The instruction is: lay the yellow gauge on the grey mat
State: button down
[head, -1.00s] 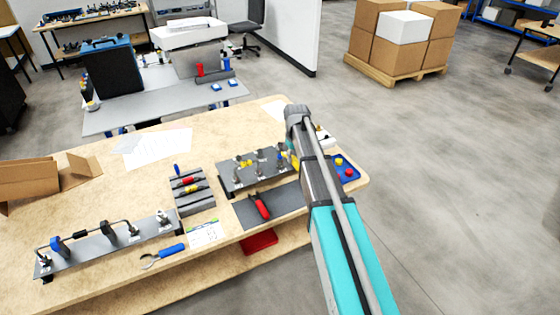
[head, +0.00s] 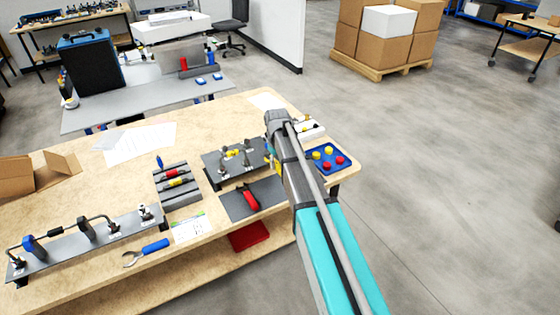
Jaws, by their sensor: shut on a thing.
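The grey mat (head: 236,205) lies near the front edge of the wooden bench, with a red-handled tool (head: 249,200) on it. A yellow-marked piece (head: 175,183), which looks like the yellow gauge, lies in the grey slotted rack (head: 181,199) left of the mat, beside a red one (head: 171,173). My arm reaches over the bench's right end, with its wrist beyond the mat, beside the fixture plate. My gripper's fingers and whatever they hold are hidden behind the arm. A small yellow and blue patch shows at the arm's left edge; I cannot tell what it belongs to.
The fixture plate (head: 213,172) with upright posts stands behind the mat. A blue tray (head: 345,155) with red and yellow pieces is right of my arm. Blue-handled pliers (head: 147,252) and a card (head: 188,229) lie at front left. The mat's left part is bare.

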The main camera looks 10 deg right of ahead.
aim_at(275, 190)
jog(key=shift+s+a+f+b, duration=0.2)
jog(key=shift+f+b, duration=0.25)
jog(key=shift+f, duration=0.15)
jog(key=shift+s+a+f+b, duration=0.15)
jog(key=shift+f+b, duration=0.25)
jog(key=shift+f, duration=0.2)
jog(key=shift+s+a+f+b, duration=0.1)
jog(key=shift+a+f+b, duration=0.1)
jog(key=shift+f+b, duration=0.35)
jog(key=shift+f, duration=0.15)
notch_tip(275, 190, down, 6)
jog(key=b, duration=0.6)
jog(key=shift+f+b, duration=0.35)
jog(key=shift+b, duration=0.05)
jog(key=shift+c, duration=1.7)
grip_release()
jog(key=shift+r, duration=0.15)
